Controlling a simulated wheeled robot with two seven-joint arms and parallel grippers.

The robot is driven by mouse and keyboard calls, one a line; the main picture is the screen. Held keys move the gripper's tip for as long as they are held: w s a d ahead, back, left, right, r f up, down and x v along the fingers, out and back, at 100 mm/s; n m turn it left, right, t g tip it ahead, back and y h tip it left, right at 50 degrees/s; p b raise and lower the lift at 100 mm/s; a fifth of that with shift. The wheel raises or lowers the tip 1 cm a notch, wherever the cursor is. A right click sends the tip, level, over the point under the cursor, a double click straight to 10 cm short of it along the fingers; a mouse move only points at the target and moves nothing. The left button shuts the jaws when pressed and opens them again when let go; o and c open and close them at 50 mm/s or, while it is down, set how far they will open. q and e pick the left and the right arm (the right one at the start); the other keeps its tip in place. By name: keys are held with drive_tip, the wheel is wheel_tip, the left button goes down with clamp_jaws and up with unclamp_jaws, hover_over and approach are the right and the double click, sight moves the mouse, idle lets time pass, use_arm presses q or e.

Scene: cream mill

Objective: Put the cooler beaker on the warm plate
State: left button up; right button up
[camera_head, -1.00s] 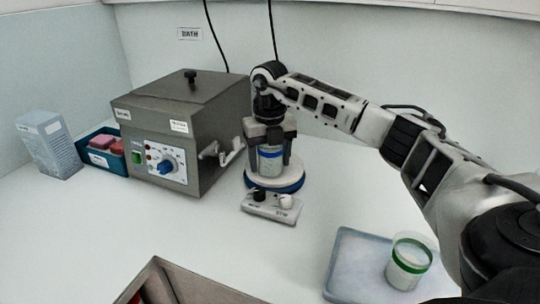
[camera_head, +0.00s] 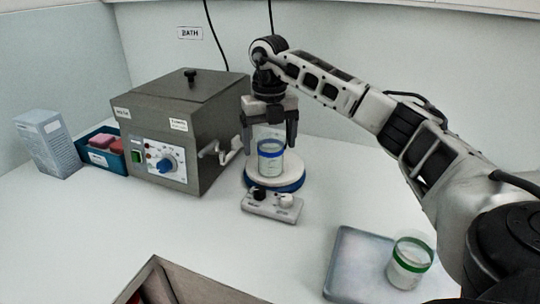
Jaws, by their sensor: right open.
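A beaker with a blue band (camera_head: 271,158) stands upright on the round white plate with a blue rim (camera_head: 290,183). My right gripper (camera_head: 269,141) is open above it, its fingers apart on either side of the beaker's upper part. A second beaker, with a green band (camera_head: 408,262), stands on the grey tray (camera_head: 347,265) at the lower right. Both beakers hold pale contents. Which beaker is cooler cannot be told by sight. My left gripper is not in view.
The grey bath box (camera_head: 185,110) with a blue dial stands left of the plate. A blue bin with red and pink items (camera_head: 104,159) and a carton (camera_head: 48,144) are further left. A brown-edged bin (camera_head: 160,275) is at the front. The middle of the bench is clear.

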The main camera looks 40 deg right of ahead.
wheel_tip(320, 180, up, 8)
drive_tip(key=shift+f, duration=0.25)
idle(0.5)
